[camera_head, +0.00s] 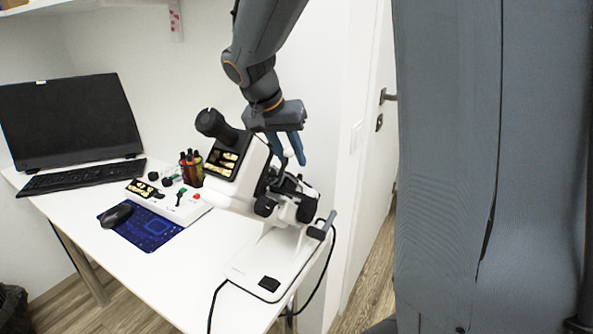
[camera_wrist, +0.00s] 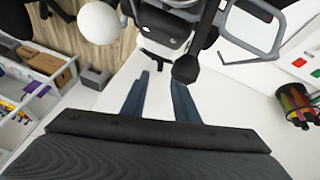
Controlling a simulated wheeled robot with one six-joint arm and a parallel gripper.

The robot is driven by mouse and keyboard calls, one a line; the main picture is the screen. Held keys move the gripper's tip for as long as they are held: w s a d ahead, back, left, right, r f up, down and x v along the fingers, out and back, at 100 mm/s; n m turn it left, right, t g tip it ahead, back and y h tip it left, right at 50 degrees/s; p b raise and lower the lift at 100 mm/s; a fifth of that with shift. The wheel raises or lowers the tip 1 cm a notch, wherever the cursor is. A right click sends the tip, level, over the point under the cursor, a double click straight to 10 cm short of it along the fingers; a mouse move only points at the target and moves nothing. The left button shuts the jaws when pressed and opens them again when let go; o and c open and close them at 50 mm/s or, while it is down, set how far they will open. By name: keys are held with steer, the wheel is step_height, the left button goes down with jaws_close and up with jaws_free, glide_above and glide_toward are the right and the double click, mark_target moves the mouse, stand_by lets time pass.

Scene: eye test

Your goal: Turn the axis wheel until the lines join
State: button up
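The white eye-test instrument (camera_head: 235,190) stands tilted on a white base (camera_head: 262,262) on the table, with a black eyepiece (camera_head: 215,124) at its upper left. Dark round knobs (camera_head: 265,206) sit on its lower right side. I cannot tell which one is the axis wheel. No lines to be joined can be made out. My gripper (camera_head: 287,150) is above and behind the instrument, pointing down, fingers apart and empty. In the wrist view my gripper (camera_wrist: 160,79) also shows open, with a black knob (camera_wrist: 186,68) on an arm near the right fingertip; contact is unclear.
A monitor (camera_head: 70,120), keyboard (camera_head: 80,177), mouse (camera_head: 116,216) on a blue mat (camera_head: 150,232), control box (camera_head: 190,208) and pen cup (camera_head: 191,168) stand on the table's left. A black cable hangs by the base. A door (camera_head: 370,150) is behind.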

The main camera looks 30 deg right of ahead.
steer(key=x, duration=0.5)
jaws_close()
